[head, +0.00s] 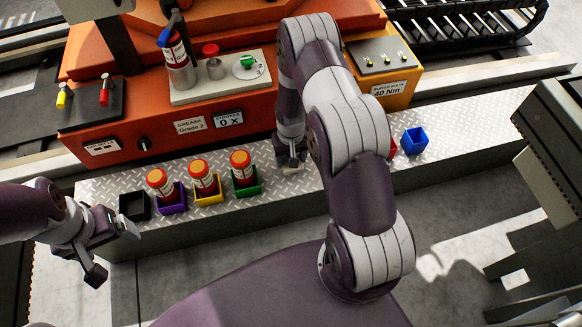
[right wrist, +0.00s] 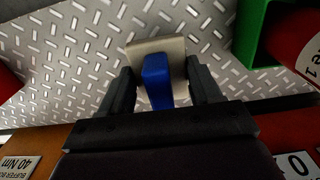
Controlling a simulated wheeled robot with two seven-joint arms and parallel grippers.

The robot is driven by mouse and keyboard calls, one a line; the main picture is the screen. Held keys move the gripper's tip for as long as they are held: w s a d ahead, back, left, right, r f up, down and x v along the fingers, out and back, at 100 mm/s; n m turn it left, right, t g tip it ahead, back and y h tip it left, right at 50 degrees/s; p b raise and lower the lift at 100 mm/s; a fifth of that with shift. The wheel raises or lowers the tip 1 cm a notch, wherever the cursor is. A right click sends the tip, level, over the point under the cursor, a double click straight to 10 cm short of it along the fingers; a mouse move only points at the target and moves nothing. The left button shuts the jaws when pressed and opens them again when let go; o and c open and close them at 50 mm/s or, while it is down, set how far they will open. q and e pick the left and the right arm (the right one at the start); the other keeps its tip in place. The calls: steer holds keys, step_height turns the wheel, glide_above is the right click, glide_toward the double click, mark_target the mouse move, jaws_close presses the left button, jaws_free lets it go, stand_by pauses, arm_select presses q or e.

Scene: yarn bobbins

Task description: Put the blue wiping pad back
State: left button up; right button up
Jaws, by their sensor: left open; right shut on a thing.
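The wiping pad (right wrist: 155,82) has a blue grip on a beige pad. My right gripper (right wrist: 160,88) is shut on the blue grip. In the head view my right gripper (head: 291,163) is low over the metal tread-plate shelf (head: 300,200), right of the green box; the pad is mostly hidden there. I cannot tell whether the pad touches the shelf. A blue open box (head: 415,140) stands on the shelf further right. My left gripper (head: 112,250) is open and empty in front of the shelf's left end.
A black box (head: 134,206), purple box (head: 172,205), yellow box (head: 208,196) and green box (head: 247,188) stand on the shelf; the last three hold red bottles with orange tops. A red thing (head: 393,148) is partly behind my right arm. The orange machine (head: 140,75) rises behind.

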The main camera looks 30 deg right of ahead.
step_height(320, 180, down, 4)
steer(key=shift+f+b, duration=0.1)
steer(key=shift+b, duration=1.05)
steer(key=shift+r, duration=0.25)
steer(key=shift+c, duration=0.4)
steer(key=shift+f, duration=0.1)
steer(key=o, duration=1)
